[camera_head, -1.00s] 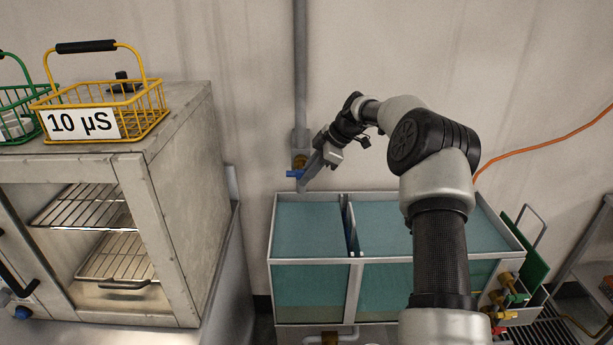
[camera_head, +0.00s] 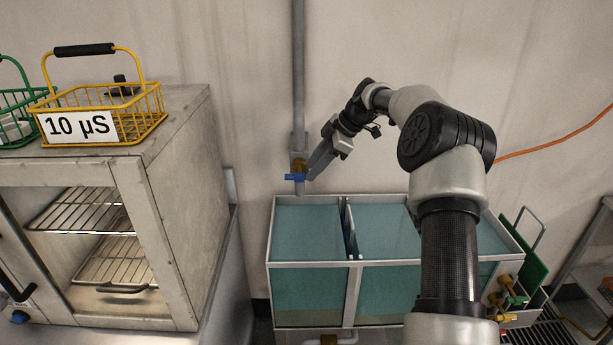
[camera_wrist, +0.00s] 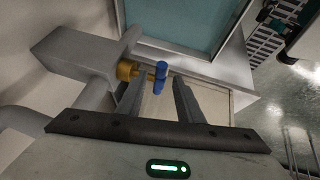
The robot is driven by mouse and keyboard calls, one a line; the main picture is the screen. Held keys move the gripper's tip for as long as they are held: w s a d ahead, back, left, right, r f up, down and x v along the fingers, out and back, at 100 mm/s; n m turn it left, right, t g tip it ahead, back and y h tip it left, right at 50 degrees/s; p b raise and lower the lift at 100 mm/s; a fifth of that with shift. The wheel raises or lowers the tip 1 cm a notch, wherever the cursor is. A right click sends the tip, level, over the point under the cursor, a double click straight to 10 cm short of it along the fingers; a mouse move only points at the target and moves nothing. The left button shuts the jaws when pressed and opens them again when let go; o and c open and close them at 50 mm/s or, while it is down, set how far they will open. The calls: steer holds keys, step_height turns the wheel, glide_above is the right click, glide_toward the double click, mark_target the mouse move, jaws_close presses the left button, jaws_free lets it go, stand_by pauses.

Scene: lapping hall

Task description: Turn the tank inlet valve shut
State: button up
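The tank inlet valve has a brass body (camera_head: 299,164) and a blue lever handle (camera_head: 294,177). It sits on the vertical grey pipe (camera_head: 299,80) on the wall, above the tank (camera_head: 310,200). In the head view the handle lies about level, across the pipe. My gripper (camera_head: 312,172) is just right of the valve, pointing down and left. In the wrist view my gripper (camera_wrist: 158,90) has its two fingers spread with nothing held. There the blue handle (camera_wrist: 161,76) shows just beyond and between the fingertips, with brass (camera_wrist: 127,70) to its left. I cannot tell whether a finger touches the handle.
The tank below holds teal liquid and has a divider (camera_head: 350,232). A steel cabinet (camera_head: 180,150) stands at left with a yellow basket (camera_head: 140,128) marked "10 µS" on top. Brass valves (camera_head: 504,282) and a green panel (camera_head: 530,250) are at the tank's right end.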

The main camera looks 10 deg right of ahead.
steer(key=v, duration=1.2)
steer(key=shift+r+p, duration=0.15)
steer(key=shift+p, duration=0.15)
steer(key=shift+s+d, duration=0.1)
steer(key=s+a+r+m+h+p, duration=0.1)
steer(key=s+a+r+m+h, duration=0.1)
steer(key=s+a+r, duration=0.3)
steer(key=s+a+r+m+h+p, duration=0.1)
steer(key=s+a+r+m, duration=0.15)
steer(key=s, duration=0.45)
steer(key=s+a+r+m+h+p, duration=0.1)
steer(key=s+a+r+m+h, duration=0.15)
steer(key=s+a, duration=0.3)
steer(key=s+f+m+t+p, duration=0.1)
steer(key=s+m, duration=0.3)
steer(key=s, duration=0.7)
steer(key=s+d+f+m+t, duration=0.1)
steer(key=s+f+m, duration=0.3)
steer(key=s, duration=0.8)
steer(key=shift+d+m+p, duration=0.3)
steer(key=shift+m+p, duration=0.1)
steer(key=shift+m, duration=0.3)
